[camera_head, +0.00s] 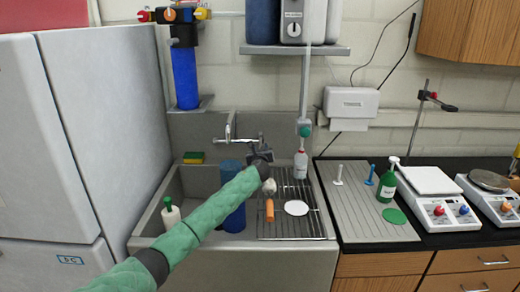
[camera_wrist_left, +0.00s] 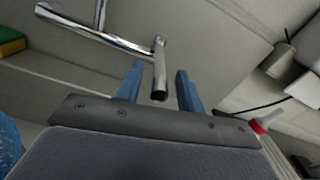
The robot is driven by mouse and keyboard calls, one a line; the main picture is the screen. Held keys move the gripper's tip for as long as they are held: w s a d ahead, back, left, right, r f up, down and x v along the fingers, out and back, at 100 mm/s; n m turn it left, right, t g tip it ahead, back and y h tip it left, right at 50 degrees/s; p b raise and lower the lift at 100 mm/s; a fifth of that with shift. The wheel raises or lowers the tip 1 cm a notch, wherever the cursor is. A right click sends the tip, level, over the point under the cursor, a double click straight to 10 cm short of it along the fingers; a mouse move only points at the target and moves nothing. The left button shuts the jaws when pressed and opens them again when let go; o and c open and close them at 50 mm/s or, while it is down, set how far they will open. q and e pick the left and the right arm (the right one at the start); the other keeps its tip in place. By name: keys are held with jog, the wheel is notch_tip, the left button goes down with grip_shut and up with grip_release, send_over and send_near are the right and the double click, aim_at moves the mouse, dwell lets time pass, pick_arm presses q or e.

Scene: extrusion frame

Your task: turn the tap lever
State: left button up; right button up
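The chrome tap (camera_head: 228,132) is at the back of the grey sink, its bar running right towards my left gripper. In the left wrist view the tap bar (camera_wrist_left: 95,32) runs down to the right and ends in a short chrome lever (camera_wrist_left: 160,72). My left gripper (camera_head: 262,152) is at the lever in the head view. In the left wrist view the gripper (camera_wrist_left: 160,90) is open, with the lever's end between its two blue fingers and a gap visible on each side. Whether either finger touches it I cannot tell. My right gripper is not in view.
The sink (camera_head: 200,180) holds a blue cylinder (camera_head: 233,198) behind my arm. A yellow-green sponge (camera_head: 194,157) sits on its back left ledge. A white bottle (camera_head: 301,164) stands right of my gripper. A wire rack (camera_head: 310,220) and drainboard (camera_head: 365,205) lie to the right.

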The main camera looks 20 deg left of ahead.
pick_arm(q)
grip_shut()
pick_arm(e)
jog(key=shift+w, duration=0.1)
pick_arm(q)
jog(key=shift+w+d+f+n+y+b, duration=0.1)
jog(key=shift+d+n+y+b, duration=0.2)
jog(key=shift+d+y, duration=0.1)
jog(key=w+d+n+g+y+b, duration=0.3)
jog(key=d+n+g+y+b, duration=0.1)
jog(key=y, duration=0.3)
jog(key=shift+w+d+n+g+b, duration=0.2)
jog(key=shift+d+n+g+b, duration=0.2)
jog(key=shift+d+n+b, duration=0.4)
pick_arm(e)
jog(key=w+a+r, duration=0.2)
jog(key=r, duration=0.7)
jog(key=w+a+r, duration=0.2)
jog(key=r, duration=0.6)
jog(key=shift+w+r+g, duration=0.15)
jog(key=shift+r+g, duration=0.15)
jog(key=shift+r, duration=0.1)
pick_arm(q)
jog(key=shift+a, duration=0.1)
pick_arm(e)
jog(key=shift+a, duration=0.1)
